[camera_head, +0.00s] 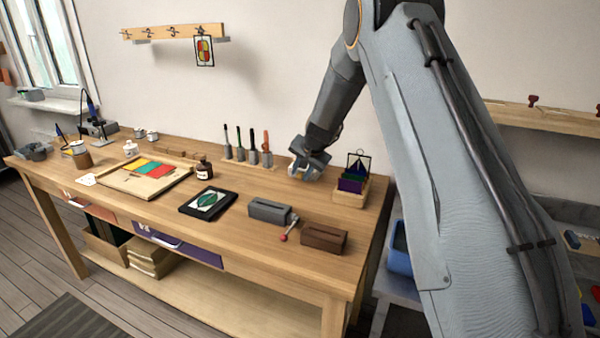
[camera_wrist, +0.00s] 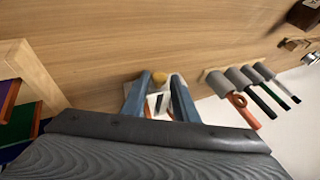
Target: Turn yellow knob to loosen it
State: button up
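In the head view my gripper (camera_head: 303,173) is low over the back right of the workbench (camera_head: 240,188), and the knob cannot be made out there.
A wooden rack (camera_head: 350,198) of coloured glass stands right of my gripper. A row of upright tools (camera_head: 240,153) stands to its left. A grey box (camera_head: 268,211) with a red-ended lever and a brown box (camera_head: 324,238) are in front. Bare bench lies between.

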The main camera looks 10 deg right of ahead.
jog(key=shift+f, duration=0.1)
jog(key=shift+c, duration=0.6)
grip_shut()
jog(key=shift+a, duration=0.1)
